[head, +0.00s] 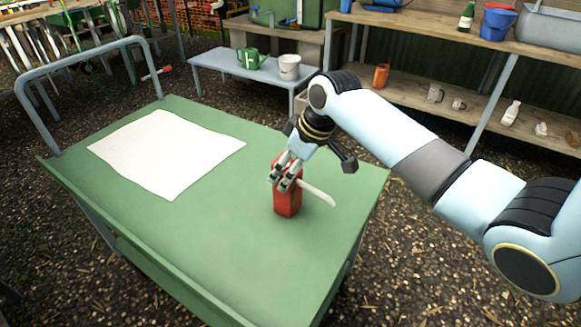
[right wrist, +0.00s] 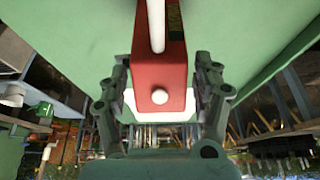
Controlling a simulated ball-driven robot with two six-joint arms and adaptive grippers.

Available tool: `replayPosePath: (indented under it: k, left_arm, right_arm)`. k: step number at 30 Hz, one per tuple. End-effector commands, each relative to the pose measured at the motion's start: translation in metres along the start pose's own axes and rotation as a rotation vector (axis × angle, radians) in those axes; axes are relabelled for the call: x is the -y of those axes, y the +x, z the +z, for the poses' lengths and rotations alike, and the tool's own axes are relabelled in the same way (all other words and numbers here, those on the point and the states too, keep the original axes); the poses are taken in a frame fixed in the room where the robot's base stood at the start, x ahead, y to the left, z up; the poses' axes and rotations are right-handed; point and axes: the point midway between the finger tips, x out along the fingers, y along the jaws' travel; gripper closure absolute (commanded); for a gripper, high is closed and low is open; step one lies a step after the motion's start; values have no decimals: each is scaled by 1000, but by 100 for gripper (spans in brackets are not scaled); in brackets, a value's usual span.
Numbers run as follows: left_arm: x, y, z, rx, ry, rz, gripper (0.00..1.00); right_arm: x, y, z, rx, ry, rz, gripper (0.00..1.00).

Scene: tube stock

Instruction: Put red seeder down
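The red seeder (head: 287,201) is a red box-shaped body with a pale spout pointing right. It is upright at the right part of the green cart top (head: 222,262), and its base appears to be at the surface; I cannot tell if it bears its full weight there. My right gripper (head: 285,182) is around its upper part. My left gripper is not in view.
A white sheet (head: 165,150) lies on the cart's left half. The cart's front area is bare. A grey handle (head: 85,55) rises at the cart's left end. Behind stand a low bench (head: 235,70) with a green watering can (head: 250,58) and white bucket (head: 289,67), and wooden shelves (head: 440,85).

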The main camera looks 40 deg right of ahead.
Motion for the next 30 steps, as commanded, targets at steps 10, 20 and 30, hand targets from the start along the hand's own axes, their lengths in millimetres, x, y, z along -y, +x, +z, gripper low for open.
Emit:
replayPosePath:
  k: [10,20,30]
  left_arm:
    - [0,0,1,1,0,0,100]
    - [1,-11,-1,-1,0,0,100]
    - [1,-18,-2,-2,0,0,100]
  right_arm:
    - [0,-2,-1,-1,0,0,25]
    - [-1,-62,-2,-2,-3,3,25]
    - [0,-118,-1,0,-1,0,25]
